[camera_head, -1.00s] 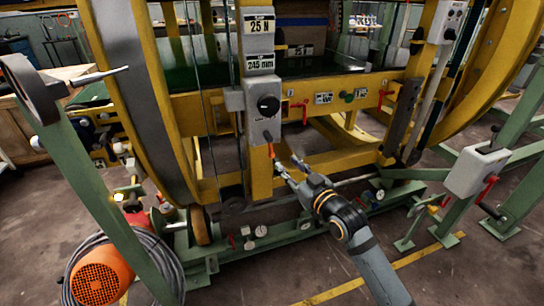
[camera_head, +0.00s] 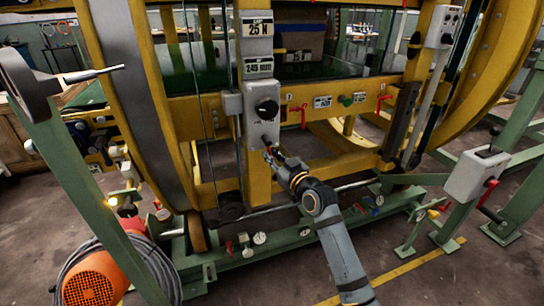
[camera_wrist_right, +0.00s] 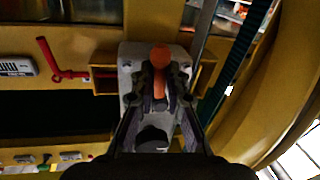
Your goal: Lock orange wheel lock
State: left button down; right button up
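An orange lever with a rounded end (camera_wrist_right: 160,58) stands out from a grey control box (camera_wrist_right: 128,62) in the right wrist view; it looks like the orange wheel lock. In the head view the same box (camera_head: 253,130) hangs on a yellow post, with a black knob (camera_head: 266,109) above the lever. My right gripper (camera_head: 270,156) is at the box's lower end. In the wrist view its fingertips (camera_wrist_right: 159,84) lie on both sides of the orange lever, close to it. Whether they press on it cannot be told. My left gripper is not in view.
A yellow crossbeam (camera_head: 365,104) with small red levers (camera_head: 303,115) runs behind the box. Large yellow wheel rims (camera_head: 160,110) stand on both sides. A green base (camera_head: 290,236) lies below. A second grey box with a red handle (camera_head: 478,172) is at the right.

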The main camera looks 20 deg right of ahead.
grip_shut()
jog(key=shift+a+m+p, duration=0.3)
jog(key=shift+m+p, duration=0.05)
jog(key=shift+m, duration=0.45)
jog(key=o, duration=0.6)
grip_release()
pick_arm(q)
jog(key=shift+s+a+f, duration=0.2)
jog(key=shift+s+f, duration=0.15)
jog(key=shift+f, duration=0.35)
pick_arm(e)
jog(key=shift+o, duration=0.2)
jog(key=shift+s, duration=0.1)
jog(key=v, duration=1.2)
